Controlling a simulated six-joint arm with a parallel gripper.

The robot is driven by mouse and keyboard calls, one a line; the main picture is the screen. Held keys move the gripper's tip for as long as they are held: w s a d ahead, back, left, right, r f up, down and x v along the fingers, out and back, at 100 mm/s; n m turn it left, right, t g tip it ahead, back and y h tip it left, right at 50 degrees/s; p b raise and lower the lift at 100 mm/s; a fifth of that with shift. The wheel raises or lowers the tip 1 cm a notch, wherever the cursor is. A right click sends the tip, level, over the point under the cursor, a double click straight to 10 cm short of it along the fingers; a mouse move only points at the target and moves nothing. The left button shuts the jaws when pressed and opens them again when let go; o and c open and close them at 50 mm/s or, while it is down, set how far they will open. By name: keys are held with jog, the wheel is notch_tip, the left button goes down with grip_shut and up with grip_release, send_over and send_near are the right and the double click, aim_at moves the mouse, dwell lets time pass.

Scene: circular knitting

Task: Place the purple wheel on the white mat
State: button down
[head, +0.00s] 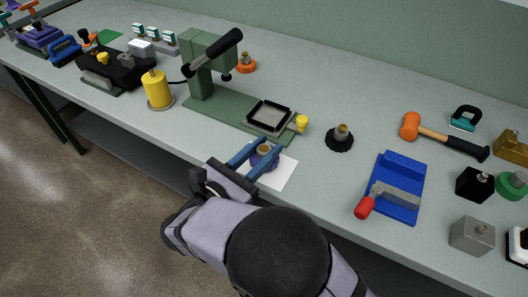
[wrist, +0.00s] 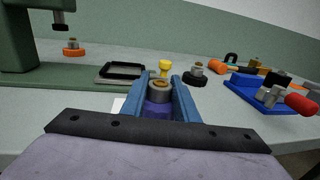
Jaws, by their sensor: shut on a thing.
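The purple wheel (head: 263,160) has a tan and grey hub on top. My gripper (head: 257,157) is shut on it, with one blue finger on each side. The white mat (head: 282,174) lies flat near the front edge of the table, and the wheel is over its left part in the head view. In the wrist view the purple wheel (wrist: 158,107) sits upright between the fingers, and a bit of the white mat (wrist: 117,105) shows at left. I cannot tell whether the wheel touches the mat, as the fingers hide its underside.
A green press (head: 208,72) with a black-rimmed tray (head: 269,116) and yellow knob (head: 302,122) stands behind the mat. A black wheel (head: 340,140) stands behind right. A blue fixture (head: 397,180) with a red-handled tool lies at right. Bare table separates them.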

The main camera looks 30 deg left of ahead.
jog(key=shift+f, duration=0.6)
jog(key=shift+f, duration=0.15)
jog(key=c, duration=1.4)
grip_release()
jog(key=s, duration=0.4)
jog(key=s+a+b, duration=0.1)
jog(key=s, duration=0.3)
jog(key=s+a, duration=0.1)
jog(key=s, duration=0.3)
